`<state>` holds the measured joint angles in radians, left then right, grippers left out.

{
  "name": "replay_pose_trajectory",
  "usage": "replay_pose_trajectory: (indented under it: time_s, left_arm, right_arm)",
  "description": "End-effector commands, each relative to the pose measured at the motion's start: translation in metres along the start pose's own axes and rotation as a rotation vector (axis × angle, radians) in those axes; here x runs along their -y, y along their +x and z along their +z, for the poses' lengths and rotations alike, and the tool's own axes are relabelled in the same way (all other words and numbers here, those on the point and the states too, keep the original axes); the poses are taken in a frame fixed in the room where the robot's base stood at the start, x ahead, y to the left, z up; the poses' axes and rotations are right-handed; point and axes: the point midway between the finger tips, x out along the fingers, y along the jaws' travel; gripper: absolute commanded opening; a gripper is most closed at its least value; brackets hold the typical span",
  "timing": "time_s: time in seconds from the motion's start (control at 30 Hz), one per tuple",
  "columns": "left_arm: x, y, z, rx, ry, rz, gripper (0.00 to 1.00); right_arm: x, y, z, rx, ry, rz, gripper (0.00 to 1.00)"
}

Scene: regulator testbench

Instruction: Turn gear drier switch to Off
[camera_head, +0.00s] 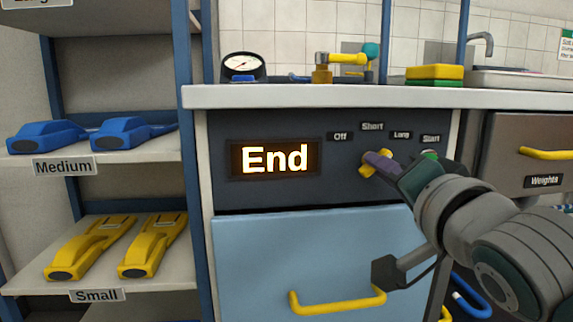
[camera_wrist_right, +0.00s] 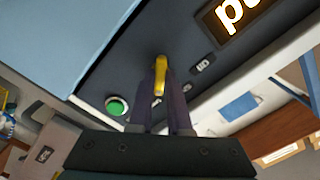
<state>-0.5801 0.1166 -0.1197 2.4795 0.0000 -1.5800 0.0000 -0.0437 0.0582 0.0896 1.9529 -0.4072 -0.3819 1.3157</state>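The gear drier's dark panel (camera_head: 320,190) has a lit display (camera_head: 274,160) reading "End". The labels "Off" (camera_head: 340,136), "Short", "Long" and "Start" sit to the display's right. The yellow switch (camera_head: 366,170) is below them, partly covered by my right gripper (camera_head: 378,161). In the right wrist view the yellow switch (camera_wrist_right: 159,72) sits between the purple fingertips (camera_wrist_right: 161,88), which are closed around it. Which label it points at cannot be told. A green button (camera_wrist_right: 117,106) is beside the fingers. My left gripper is out of view.
A light blue drawer (camera_head: 310,255) with a yellow handle (camera_head: 338,302) is below the panel. The white countertop (camera_head: 300,96) above holds a gauge (camera_head: 243,67) and sponges (camera_head: 434,76). Shelves with blue and yellow parts stand at left. A "Weights" drawer (camera_head: 530,150) is at right.

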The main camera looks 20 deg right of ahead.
Motion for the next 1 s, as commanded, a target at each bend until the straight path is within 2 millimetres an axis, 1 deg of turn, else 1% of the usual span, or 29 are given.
replay_pose_trajectory:
  time_s: [0.03,0.1,0.67,0.87,1.0]
  left_arm:
    - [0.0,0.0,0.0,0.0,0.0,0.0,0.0]
    - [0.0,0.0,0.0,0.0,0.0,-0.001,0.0]
    - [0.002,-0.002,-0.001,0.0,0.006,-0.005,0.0]
    - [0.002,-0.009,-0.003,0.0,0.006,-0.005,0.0]
    - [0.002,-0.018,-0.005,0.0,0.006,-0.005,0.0]
  right_arm:
    - [0.0,0.0,0.0,0.0,0.0,0.0,0.08]
    - [0.0,0.0,0.0,0.0,0.0,0.0,0.0]
    - [0.001,0.0,0.0,0.0,-0.012,0.0,0.0]
    - [0.002,0.0,-0.001,0.0,-0.081,0.001,0.0]
    - [0.002,0.0,-0.002,0.0,-0.174,0.001,0.0]
